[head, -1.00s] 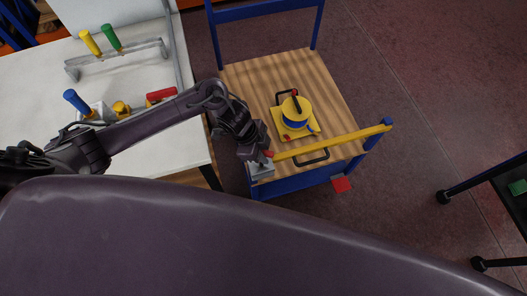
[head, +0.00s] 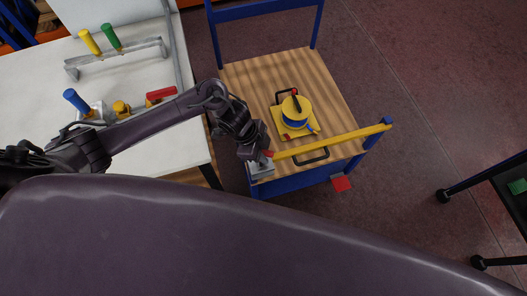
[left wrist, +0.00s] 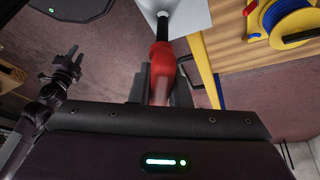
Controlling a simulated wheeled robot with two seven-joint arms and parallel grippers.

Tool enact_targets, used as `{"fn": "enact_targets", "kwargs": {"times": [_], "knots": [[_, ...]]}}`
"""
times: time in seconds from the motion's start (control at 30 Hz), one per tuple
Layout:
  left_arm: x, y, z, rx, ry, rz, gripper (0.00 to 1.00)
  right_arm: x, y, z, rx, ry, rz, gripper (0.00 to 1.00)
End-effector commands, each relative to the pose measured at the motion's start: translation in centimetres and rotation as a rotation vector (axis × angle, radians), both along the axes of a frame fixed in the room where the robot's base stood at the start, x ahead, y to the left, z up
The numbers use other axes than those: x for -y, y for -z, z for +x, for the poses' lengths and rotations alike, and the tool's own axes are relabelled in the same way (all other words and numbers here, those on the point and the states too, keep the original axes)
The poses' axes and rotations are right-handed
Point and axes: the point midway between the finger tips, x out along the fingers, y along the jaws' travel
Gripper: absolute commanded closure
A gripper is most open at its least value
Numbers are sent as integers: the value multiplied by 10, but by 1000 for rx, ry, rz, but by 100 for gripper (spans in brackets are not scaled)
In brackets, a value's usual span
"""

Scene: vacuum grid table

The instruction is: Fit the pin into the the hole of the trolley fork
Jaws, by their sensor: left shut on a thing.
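My left gripper (head: 264,157) is shut on the red-handled pin (left wrist: 162,68); only a little red shows beside the fingers in the head view. The pin's dark shaft points at the light grey trolley fork (left wrist: 187,14), which also shows in the head view (head: 261,172) at the trolley's near left corner. The shaft's end meets the fork's plate in the left wrist view, but I cannot tell whether it is in the hole. The yellow bar (head: 335,142) runs right from the fork. A dark gripper (left wrist: 68,66), seemingly my right one, shows small at left; its opening is unclear.
The blue trolley's wooden top (head: 248,80) carries a yellow and blue reel (head: 296,112). A white table (head: 30,88) with coloured-handled tools stands left. A dark table (head: 512,200) is at far right. Open floor (head: 420,100) lies between.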

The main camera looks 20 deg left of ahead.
Motion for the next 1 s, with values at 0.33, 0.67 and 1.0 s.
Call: {"fn": "enact_targets", "kwargs": {"times": [0.33, 0.67, 1.0], "knots": [[0, 8, 0, -1, 0, 0, 100, 0, 6, 0, 0, 0, 0, 68], [0, 14, 0, -1, -1, 0, 100, -2, 10, 0, 1, 1, 2, 68], [0, 21, 0, -1, 0, 0, 100, -2, 15, 0, 0, 1, 3, 68]]}}
